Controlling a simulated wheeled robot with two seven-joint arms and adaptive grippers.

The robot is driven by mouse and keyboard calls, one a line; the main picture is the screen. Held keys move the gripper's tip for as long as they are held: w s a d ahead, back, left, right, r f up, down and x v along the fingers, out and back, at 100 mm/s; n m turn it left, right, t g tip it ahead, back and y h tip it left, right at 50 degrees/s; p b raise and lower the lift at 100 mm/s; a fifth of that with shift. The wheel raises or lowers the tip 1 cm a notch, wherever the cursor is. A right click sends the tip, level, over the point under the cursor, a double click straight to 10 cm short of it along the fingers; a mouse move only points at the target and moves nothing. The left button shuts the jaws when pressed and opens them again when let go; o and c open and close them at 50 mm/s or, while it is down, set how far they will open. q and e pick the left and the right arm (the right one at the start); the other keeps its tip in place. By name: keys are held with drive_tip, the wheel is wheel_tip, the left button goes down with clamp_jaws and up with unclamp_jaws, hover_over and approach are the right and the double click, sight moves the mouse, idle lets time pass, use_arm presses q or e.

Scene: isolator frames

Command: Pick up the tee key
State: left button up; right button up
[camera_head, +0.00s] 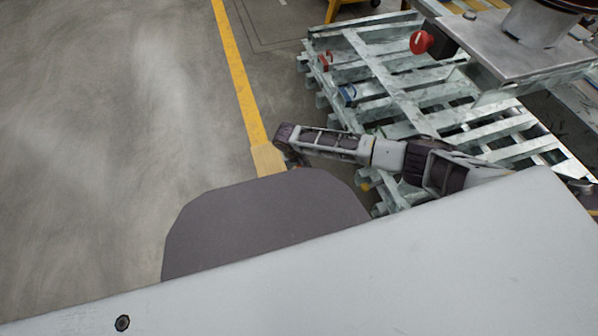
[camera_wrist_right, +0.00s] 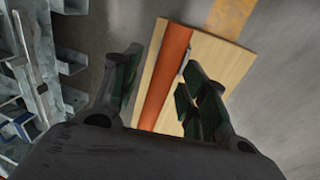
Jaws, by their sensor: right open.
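My right gripper (camera_wrist_right: 160,72) is open, with its two dark fingers spread, in the right wrist view. Beyond and between the fingers lies a pale wooden board (camera_wrist_right: 228,62) with a long orange-red strip (camera_wrist_right: 163,78) along it. A small grey metal piece (camera_wrist_right: 187,52) shows beside the strip, partly behind the right finger. I cannot tell for sure whether the strip or this piece belongs to the tee key. My left gripper is not in view.
Galvanised metal frames (camera_head: 385,62) lie to the right of the board, with a red part (camera_head: 326,61) and a blue part (camera_head: 347,94) on them. A red knob (camera_head: 421,42) is at upper right. A yellow floor line (camera_head: 238,72) leads to the board. The left floor is clear.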

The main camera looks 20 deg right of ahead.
drive_tip(key=c, duration=0.9)
clamp_jaws()
drive_tip(key=shift+d+r, duration=0.1)
